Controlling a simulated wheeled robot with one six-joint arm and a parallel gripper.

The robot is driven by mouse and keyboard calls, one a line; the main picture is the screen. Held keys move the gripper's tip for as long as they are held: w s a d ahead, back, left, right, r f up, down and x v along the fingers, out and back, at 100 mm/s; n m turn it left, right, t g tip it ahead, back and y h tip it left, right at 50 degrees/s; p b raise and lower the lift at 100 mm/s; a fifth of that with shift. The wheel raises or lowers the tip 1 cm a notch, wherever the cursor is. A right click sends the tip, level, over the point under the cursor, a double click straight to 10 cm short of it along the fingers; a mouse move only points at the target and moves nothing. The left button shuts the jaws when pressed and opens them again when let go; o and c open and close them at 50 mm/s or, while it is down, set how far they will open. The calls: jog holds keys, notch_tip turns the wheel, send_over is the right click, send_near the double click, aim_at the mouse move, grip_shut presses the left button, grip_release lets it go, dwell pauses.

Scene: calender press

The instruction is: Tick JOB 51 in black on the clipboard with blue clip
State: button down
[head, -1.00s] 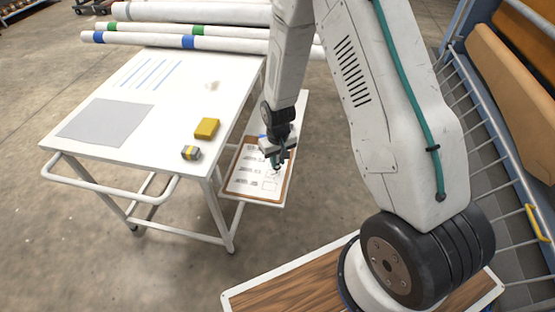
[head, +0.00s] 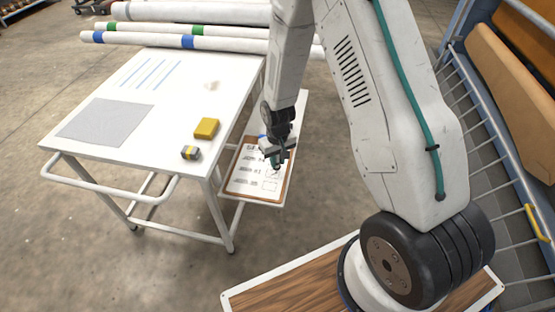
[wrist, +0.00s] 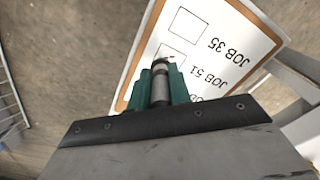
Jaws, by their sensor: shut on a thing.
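The clipboard (head: 232,187) is brown-edged with a white sheet and lies on a low shelf beside the table. A bit of its blue clip (head: 262,137) shows beside my gripper. In the wrist view the sheet (wrist: 238,35) has the rows JOB 35, JOB 51 and a third, partly hidden one. The JOB 35 box (wrist: 188,25) is empty. My gripper (wrist: 161,90), with green fingers, is shut on a grey, dark-banded pen (wrist: 160,88). Its tip is over the JOB 51 box (wrist: 172,52), which is partly hidden. I cannot tell whether the tip touches paper or any mark is there.
The white table (head: 165,125) left of the clipboard holds a yellow block (head: 207,128), a small grey-and-yellow block (head: 191,153) and a grey sheet (head: 105,122). Rolls (head: 190,40) lie behind. A railing (head: 500,140) stands at the right.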

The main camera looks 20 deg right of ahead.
jog(key=shift+r, duration=3)
jog(key=shift+w, duration=0.1)
